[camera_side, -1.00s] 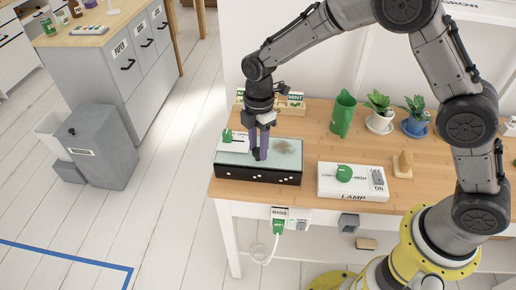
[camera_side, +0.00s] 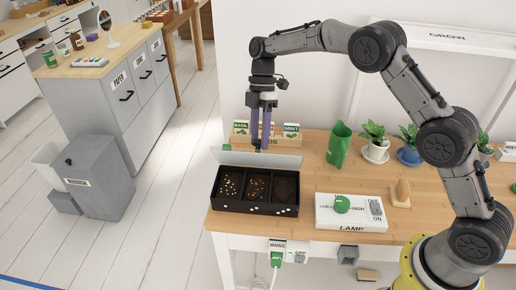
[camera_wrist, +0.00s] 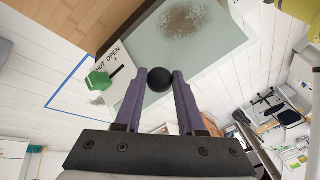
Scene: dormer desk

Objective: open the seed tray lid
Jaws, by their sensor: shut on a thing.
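The seed tray (camera_side: 235,206) is a black box near the desk's left end. Its three compartments show, with pale seeds on dark soil in at least two. The greyish glass lid (camera_side: 285,161) is swung up along the tray's back side and tilted; it also fills the top of the wrist view (camera_wrist: 215,45). My gripper (camera_side: 260,147) is above the lid, shut on its round black knob (camera_wrist: 159,80), with one purple finger on each side. A green latch (camera_wrist: 98,80) sits on the lid's white SHUT/OPEN plate. The gripper partly hides the lid in the side view.
Seed packets marked BASIL (camera_side: 240,128) and MINT (camera_side: 291,130) stand behind the lid. A green watering can (camera_side: 339,144) and potted plants (camera_side: 375,142) are to the right. The white lamp box (camera_side: 350,212) sits right of the tray.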

